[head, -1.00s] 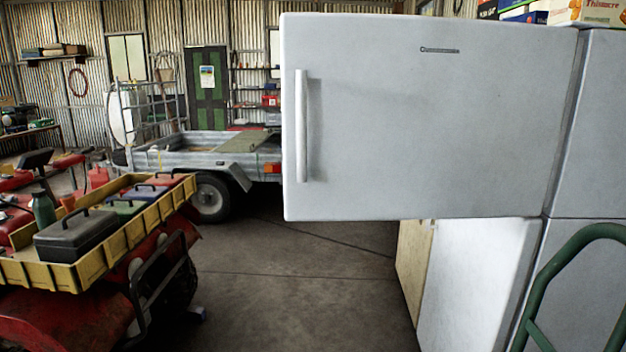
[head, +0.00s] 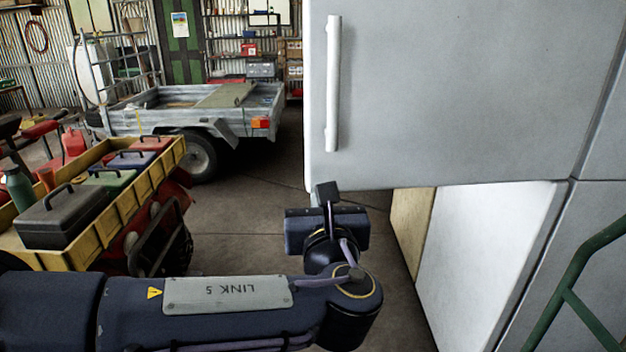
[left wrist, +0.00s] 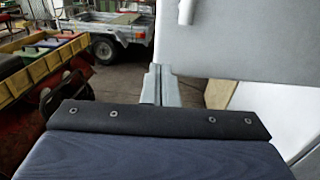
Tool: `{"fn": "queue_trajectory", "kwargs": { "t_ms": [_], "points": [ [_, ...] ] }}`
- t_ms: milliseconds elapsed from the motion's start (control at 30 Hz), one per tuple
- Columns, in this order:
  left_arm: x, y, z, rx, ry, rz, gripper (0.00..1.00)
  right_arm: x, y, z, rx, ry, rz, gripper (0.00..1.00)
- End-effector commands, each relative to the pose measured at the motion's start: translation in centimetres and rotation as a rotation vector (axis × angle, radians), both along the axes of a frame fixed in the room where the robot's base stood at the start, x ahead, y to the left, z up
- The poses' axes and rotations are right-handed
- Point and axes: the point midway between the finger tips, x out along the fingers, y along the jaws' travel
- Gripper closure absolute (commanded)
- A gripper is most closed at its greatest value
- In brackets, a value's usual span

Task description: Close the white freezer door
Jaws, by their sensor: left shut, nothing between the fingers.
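The white freezer door (head: 460,95) stands swung open, its outer face toward me and its hinge side at the right. Its upright handle (head: 333,85) is near the left edge. In the left wrist view the door (left wrist: 240,40) and the handle's lower end (left wrist: 186,12) show at the upper right. My left gripper (head: 326,190) is shut and empty, near the door's lower left corner in the picture. In the left wrist view its fingers (left wrist: 157,72) are together, just left of the door's edge. I cannot tell whether they touch the door. My right gripper is not in view.
The white lower fridge door (head: 490,260) is below the freezer door. A green tubular frame (head: 575,280) stands at the right. A yellow tray (head: 115,200) with toolboxes sits on a red machine at left. A trailer (head: 190,115) is behind. Open floor lies between.

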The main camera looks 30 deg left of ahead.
Motion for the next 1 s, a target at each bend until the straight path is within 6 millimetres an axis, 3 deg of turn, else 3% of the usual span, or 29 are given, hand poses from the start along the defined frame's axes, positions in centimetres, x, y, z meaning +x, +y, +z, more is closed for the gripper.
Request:
{"fn": "queue_trajectory", "kwargs": {
  "t_ms": [600,1000],
  "points": [
    [9.3,7.1,0.0,-0.005,0.004,0.005,1.0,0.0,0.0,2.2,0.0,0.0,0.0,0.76],
    [10.6,8.0,-0.1,-0.006,0.001,0.002,1.0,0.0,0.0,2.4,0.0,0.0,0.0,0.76]
  ]
}}
